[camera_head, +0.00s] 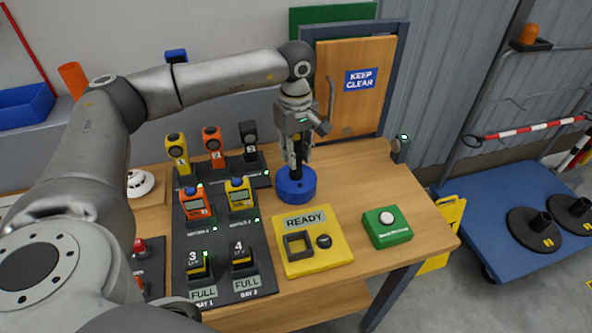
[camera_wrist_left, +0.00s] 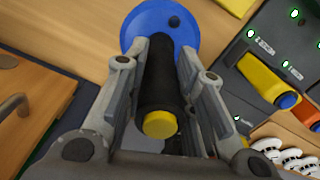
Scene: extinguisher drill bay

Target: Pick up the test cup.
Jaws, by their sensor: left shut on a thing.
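The test cup (camera_head: 296,186) is a round blue cup with an upright black handle. It is at the middle of the wooden table, and I cannot tell whether it touches the tabletop. My left gripper (camera_head: 297,160) points down from above and is shut on the black handle. In the left wrist view the handle (camera_wrist_left: 160,85), with a yellow end cap, lies between the two fingers of the gripper (camera_wrist_left: 161,75), and the blue cup (camera_wrist_left: 133,28) shows beyond the fingertips. My right gripper is not in view.
Left of the cup is a black dock (camera_head: 222,240) with yellow and orange devices. In front are a yellow READY panel (camera_head: 330,256) and a green button box (camera_head: 387,238). A wooden door (camera_head: 351,110) stands behind. A blue cart (camera_head: 500,210) is at right.

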